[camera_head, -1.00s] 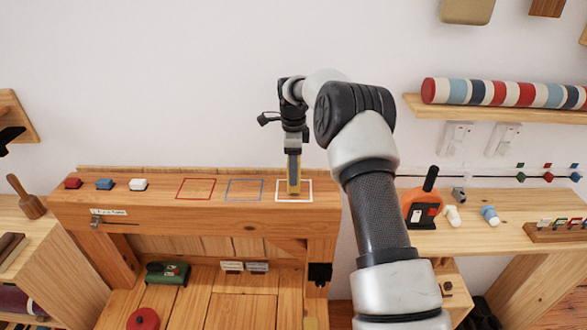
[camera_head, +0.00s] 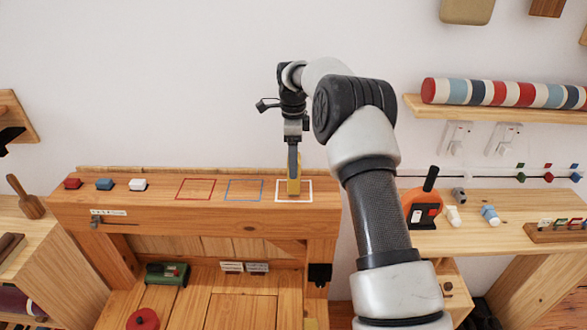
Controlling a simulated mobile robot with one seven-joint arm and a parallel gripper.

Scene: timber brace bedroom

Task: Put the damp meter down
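The damp meter (camera_head: 294,188) appears to be the slim yellow and dark upright object at the white-outlined square (camera_head: 309,190) on the wooden bench shelf. Its lower end shows inside the outline and looks to be on or just above the wood. My gripper (camera_head: 293,148) points straight down directly above the meter, around or touching its upper part. The fingers are small and blend with the meter's dark part, so I cannot tell whether they are closed on it.
A red outline (camera_head: 196,189) and a blue outline (camera_head: 244,190) to the left are empty. An orange device (camera_head: 421,210) stands on the right bench.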

